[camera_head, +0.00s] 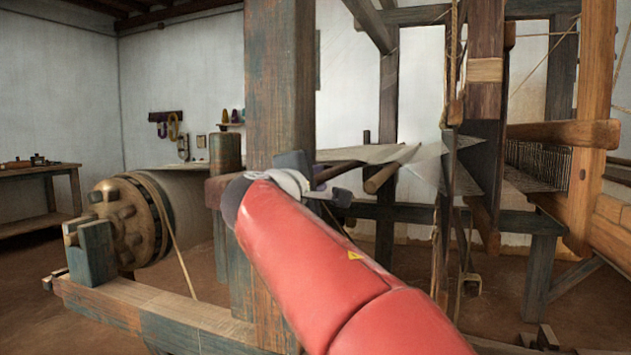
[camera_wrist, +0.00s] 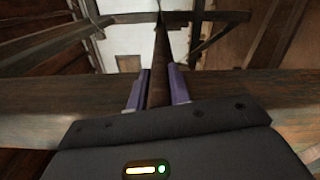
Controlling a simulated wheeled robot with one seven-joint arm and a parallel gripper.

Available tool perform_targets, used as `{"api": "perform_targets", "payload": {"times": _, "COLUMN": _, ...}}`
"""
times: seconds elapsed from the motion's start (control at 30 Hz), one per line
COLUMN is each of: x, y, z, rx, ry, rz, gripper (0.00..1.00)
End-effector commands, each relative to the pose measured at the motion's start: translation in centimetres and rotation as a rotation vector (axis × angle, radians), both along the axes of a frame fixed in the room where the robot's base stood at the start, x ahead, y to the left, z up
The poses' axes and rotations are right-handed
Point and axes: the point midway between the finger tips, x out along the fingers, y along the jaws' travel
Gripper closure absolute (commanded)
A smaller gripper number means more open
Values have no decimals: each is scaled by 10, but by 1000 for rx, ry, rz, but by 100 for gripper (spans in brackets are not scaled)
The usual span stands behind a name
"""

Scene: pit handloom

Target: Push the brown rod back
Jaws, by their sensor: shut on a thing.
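In the wrist view the brown rod (camera_wrist: 160,58) runs between the two purple fingers of my gripper (camera_wrist: 160,84) and away from it. The fingers are shut on the rod, one on each side. In the head view my gripper (camera_head: 335,183) is beside the thick upright post, below the loom's warp sheet, and its jaws point to the right. The held part of the rod is hidden there. A round brown stick (camera_head: 380,179) slants just right of the jaws; I cannot tell whether it is the held rod.
A thick worn post (camera_head: 279,85) stands close behind my arm. A wooden beam (camera_wrist: 240,88) crosses under the rod in the wrist view. The warp sheet (camera_head: 362,153) stretches above. A toothed drum (camera_head: 130,222) stands at left, more loom frame (camera_head: 575,134) at right.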

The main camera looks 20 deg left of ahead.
Motion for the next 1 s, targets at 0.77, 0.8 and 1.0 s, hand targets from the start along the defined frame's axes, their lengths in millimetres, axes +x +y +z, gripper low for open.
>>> {"api": "perform_targets", "payload": {"times": 0.77, "x": -37, "y": 7, "z": -1, "rx": 1, "ry": -2, "rz": 13, "gripper": 59}}
{"api": "perform_targets", "payload": {"times": 0.8, "x": -45, "y": 7, "z": -2, "rx": 2, "ry": -1, "rz": 12, "gripper": 59}}
{"api": "perform_targets", "payload": {"times": 1.0, "x": -71, "y": 9, "z": -1, "rx": 1, "ry": -1, "rz": 11, "gripper": 59}}
